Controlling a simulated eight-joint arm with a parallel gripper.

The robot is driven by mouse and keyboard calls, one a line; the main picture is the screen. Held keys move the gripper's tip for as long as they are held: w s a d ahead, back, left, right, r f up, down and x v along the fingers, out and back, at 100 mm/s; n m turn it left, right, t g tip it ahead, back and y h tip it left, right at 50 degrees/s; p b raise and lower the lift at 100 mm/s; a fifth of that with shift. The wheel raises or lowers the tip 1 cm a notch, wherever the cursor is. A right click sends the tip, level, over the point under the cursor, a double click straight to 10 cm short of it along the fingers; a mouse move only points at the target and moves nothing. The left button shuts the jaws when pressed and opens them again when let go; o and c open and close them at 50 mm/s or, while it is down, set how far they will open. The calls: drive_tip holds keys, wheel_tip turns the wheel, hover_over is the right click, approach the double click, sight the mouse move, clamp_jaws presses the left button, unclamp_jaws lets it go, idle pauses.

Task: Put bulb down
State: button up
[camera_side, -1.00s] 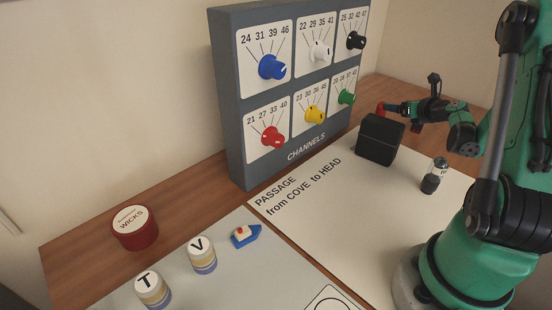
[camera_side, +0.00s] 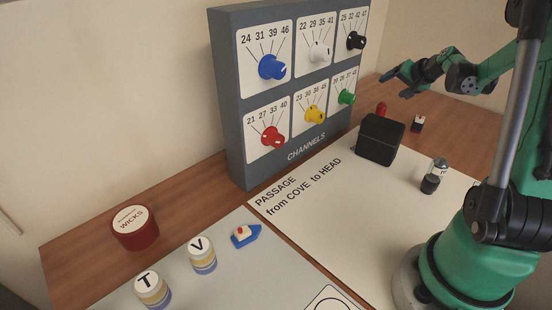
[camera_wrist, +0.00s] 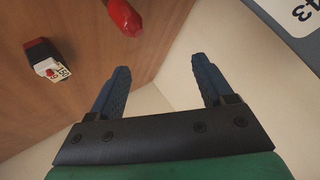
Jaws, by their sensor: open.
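The red bulb (camera_side: 381,107) is on the brown wooden table behind the black box, which hides its lower part in the side view. In the wrist view the red bulb (camera_wrist: 125,16) shows at the top edge, partly cut off, outside the jaws. My gripper (camera_side: 393,83) is open and empty, above and apart from the bulb. In the wrist view the two blue fingers of my gripper (camera_wrist: 160,72) stand well apart with nothing between them.
A black box (camera_side: 380,140) stands in front of the bulb. A small black, red and white item (camera_side: 417,124) lies to its right, also in the wrist view (camera_wrist: 42,56). A grey cylinder (camera_side: 434,176) stands on the white sheet (camera_side: 345,215). The channels panel (camera_side: 232,120) rises at left.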

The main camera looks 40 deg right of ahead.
sight(378, 112)
drive_tip(key=f+n, duration=0.4)
drive_tip(key=n, duration=0.1)
drive_tip(key=f+n+g, duration=0.1)
drive_tip(key=f+n, duration=0.1)
drive_tip(key=shift+w+d+f+n, duration=0.2)
drive_tip(key=shift+w+n, duration=0.1)
drive_tip(key=shift+n, duration=0.1)
drive_tip(key=shift+x, duration=2.7)
clamp_jaws()
